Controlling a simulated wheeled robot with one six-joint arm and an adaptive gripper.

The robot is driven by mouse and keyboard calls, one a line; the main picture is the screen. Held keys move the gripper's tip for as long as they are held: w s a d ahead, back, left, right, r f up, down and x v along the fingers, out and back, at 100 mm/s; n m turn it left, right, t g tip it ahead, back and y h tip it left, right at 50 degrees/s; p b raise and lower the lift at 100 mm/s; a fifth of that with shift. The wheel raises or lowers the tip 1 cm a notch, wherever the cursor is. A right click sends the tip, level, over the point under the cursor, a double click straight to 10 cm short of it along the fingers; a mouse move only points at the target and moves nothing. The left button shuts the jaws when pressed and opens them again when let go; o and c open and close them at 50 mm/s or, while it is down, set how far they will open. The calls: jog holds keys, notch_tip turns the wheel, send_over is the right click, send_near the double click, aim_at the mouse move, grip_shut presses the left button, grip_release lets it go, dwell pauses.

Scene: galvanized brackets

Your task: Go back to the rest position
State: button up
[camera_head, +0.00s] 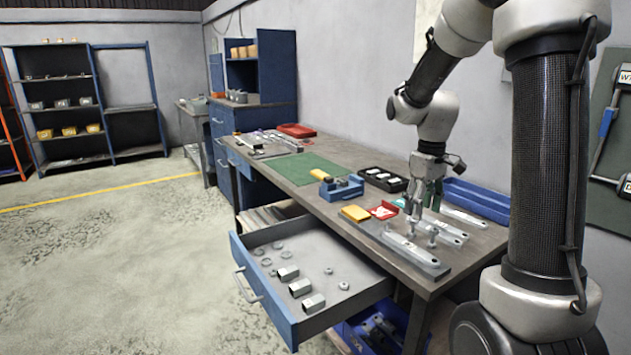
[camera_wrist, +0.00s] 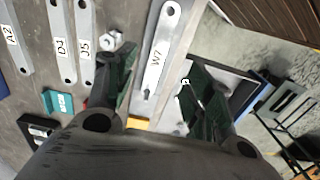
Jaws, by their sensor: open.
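My gripper (camera_head: 423,205) hangs over the right part of the workbench (camera_head: 338,200), above a row of flat grey galvanized brackets. In the wrist view my gripper (camera_wrist: 162,85) shows two dark green finger pads spread apart, with nothing held between them. A bracket marked W7 (camera_wrist: 163,40) lies below, in the gap between the fingers. Brackets marked J5 (camera_wrist: 85,30), D4 (camera_wrist: 61,30) and A2 (camera_wrist: 14,42) lie to its left. A hex nut or bolt head (camera_wrist: 112,40) sits beside the left finger.
An open drawer (camera_head: 325,255) with metal parts juts out from the bench front. A blue bin (camera_head: 478,200) and a black tray (camera_head: 383,179) stand near the wall. A blue holder (camera_head: 341,188), yellow box (camera_head: 355,213) and red tray (camera_head: 384,210) are nearby. The floor at left is clear.

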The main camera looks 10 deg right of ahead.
jog(key=s+a+r+m+t, duration=0.2)
jog(key=s+r, duration=0.3)
jog(key=s, duration=0.6)
jog(key=s+a+r+m+t, duration=0.2)
jog(key=s+a+r, duration=0.2)
jog(key=s, duration=0.6)
jog(key=shift+s+r, duration=0.35)
jog(key=shift+r, duration=0.2)
